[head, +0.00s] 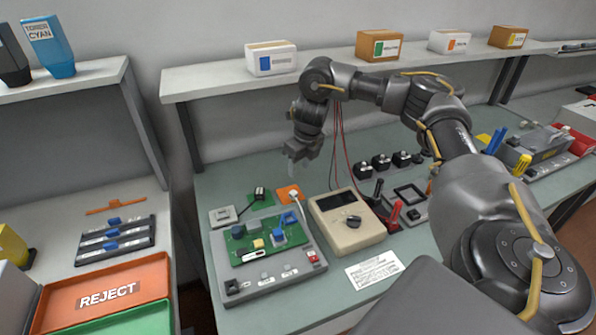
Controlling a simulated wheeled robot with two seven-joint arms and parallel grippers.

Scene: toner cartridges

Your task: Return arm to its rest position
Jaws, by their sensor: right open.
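My right arm comes in from the right edge and arches over the workbench. Its gripper (297,156) points down above the back of the bench, and the jaws are open with nothing seen between them. It hangs in the air above and behind the green circuit board (244,247) in its grey fixture (306,276). A beige meter box (348,224) with a dark knob stands to the right of the board. My left arm and gripper are out of view.
Small boxes, one a white box (271,58), stand on the shelf (221,79) above the bench. Red probe handles (393,214) and black connectors lie near my right arm. A cyan toner bottle (49,45) and an orange REJECT tray (150,270) are at left.

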